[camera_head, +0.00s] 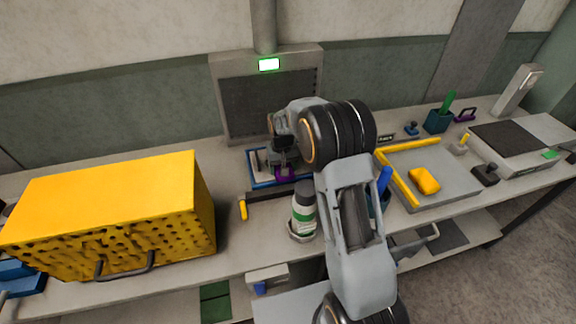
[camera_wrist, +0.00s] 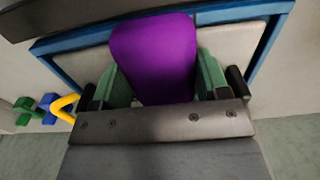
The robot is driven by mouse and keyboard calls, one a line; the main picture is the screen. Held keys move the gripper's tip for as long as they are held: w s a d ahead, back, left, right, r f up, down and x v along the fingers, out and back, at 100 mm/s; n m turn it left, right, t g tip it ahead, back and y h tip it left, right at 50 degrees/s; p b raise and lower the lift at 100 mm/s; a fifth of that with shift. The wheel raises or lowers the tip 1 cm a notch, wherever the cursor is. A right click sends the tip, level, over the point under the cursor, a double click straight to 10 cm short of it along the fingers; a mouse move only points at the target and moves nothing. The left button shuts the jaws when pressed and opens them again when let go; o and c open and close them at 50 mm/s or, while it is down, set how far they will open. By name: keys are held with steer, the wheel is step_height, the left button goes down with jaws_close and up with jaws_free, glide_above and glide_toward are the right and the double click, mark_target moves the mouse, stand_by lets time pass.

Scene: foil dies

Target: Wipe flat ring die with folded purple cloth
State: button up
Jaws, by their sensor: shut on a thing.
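My gripper (camera_head: 284,165) is over the blue-rimmed tray (camera_head: 256,186) at the back of the bench, in front of a dark panel. It is shut on the folded purple cloth (camera_head: 285,174), which shows small below it. In the wrist view the purple cloth (camera_wrist: 155,55) stands out between the green finger pads of my gripper (camera_wrist: 161,80). Beyond it lies a pale surface inside the blue rim (camera_wrist: 262,40). I cannot make out the flat ring die in either view; the cloth and arm may hide it. Contact under the cloth cannot be told.
A large yellow perforated box (camera_head: 120,210) fills the bench's left. A bottle with a green-banded label (camera_head: 304,212) stands close to my arm. At right are a grey tray (camera_head: 455,185) with a yellow cloth (camera_head: 424,180), a dark green cup (camera_head: 438,122) and a flat-topped device (camera_head: 510,140).

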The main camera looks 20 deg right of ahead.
steer(key=shift+w+a+p, duration=0.15)
steer(key=shift+w+p, duration=1.15)
steer(key=shift+w, duration=4.4)
steer(key=shift+f, duration=0.2)
steer(key=shift+s+b, duration=0.5)
steer(key=shift+s, duration=0.3)
steer(key=shift+s+r+b, duration=0.15)
steer(key=shift+s+b, duration=0.3)
steer(key=shift+s, duration=1.05)
steer(key=shift+s+r+b, duration=0.1)
steer(key=shift+s+b, duration=0.35)
steer(key=shift+s, duration=1.05)
steer(key=shift+s+f+b, duration=0.2)
steer(key=shift+s+b, duration=0.35)
steer(key=shift+s, duration=1.4)
steer(key=shift+r, duration=0.1)
steer(key=shift+r+p, duration=2.05)
steer(key=shift+r, duration=0.9)
steer(key=shift+r, duration=0.15)
